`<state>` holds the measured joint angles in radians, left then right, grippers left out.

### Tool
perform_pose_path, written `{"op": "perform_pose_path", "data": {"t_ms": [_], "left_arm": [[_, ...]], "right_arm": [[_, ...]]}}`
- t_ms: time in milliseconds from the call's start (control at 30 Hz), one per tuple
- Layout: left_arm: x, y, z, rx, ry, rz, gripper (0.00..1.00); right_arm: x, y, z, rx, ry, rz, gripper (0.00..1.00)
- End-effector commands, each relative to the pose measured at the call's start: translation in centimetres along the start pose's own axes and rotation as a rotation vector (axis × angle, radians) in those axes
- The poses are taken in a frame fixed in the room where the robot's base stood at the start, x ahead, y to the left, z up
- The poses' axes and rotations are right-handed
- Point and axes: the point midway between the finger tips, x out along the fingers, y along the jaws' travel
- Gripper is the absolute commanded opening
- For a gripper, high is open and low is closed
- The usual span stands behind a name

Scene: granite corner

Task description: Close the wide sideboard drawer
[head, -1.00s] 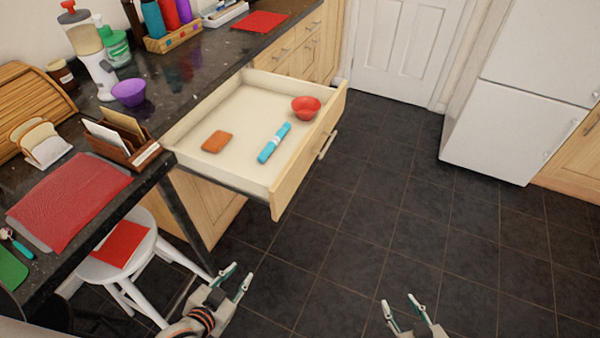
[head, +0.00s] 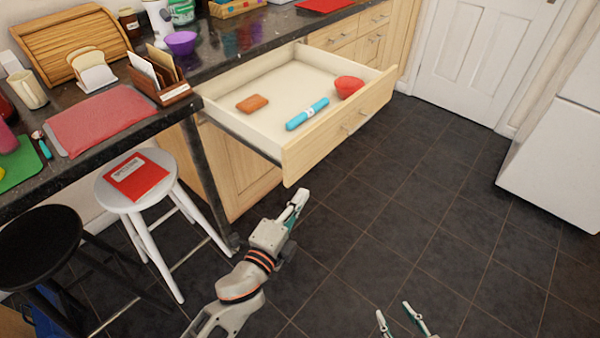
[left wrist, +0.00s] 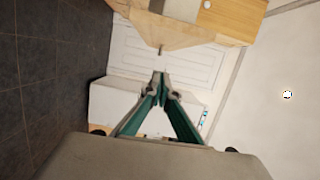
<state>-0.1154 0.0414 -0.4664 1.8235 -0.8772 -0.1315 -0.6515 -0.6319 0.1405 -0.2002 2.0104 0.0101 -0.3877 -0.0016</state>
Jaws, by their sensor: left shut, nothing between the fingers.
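The wide sideboard drawer (head: 318,148) is pulled far out from under the dark counter, with a pale wood front and a bar handle (head: 345,130). Inside lie a brown block (head: 252,103), a blue roll (head: 307,114) and a red bowl (head: 349,86). My left gripper (head: 300,198) is shut and empty, below and just in front of the drawer's near front corner, apart from it in the picture. In the left wrist view its fingertips (left wrist: 160,78) meet, with pale wood above them. My right gripper (head: 394,311) is open and empty over the floor, at the bottom.
A white stool (head: 118,196) with a red booklet (head: 136,176) and a black stool (head: 40,245) stand left of my left arm. The counter's dark leg (head: 210,185) stands near the drawer. The tiled floor (head: 450,200) to the right is clear.

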Motion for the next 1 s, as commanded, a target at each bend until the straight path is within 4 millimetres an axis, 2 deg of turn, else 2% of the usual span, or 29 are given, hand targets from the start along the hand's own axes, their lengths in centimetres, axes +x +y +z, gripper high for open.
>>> {"op": "perform_pose_path", "data": {"t_ms": [267, 700, 833, 1000], "left_arm": [[2.1, -0.4, -0.3, 0.031, 0.008, -0.013, 0.0], [10.4, -0.3, -0.4, 0.028, 0.008, -0.01, 0.0], [10.9, -0.5, 1.7, 0.032, 0.006, -0.01, 0.0], [11.2, -0.5, 3.1, 0.03, 0.008, -0.01, 0.0]], "right_arm": [[0.3, -0.2, -0.3, -0.001, 0.007, -0.003, 0.4], [0.3, -0.2, 1.0, -0.003, -0.01, -0.001, 0.4], [0.0, 0.1, 0.6, -0.004, -0.007, 0.003, 0.4], [-0.1, 0.0, 0.5, 0.0, -0.007, 0.002, 0.4]]}}
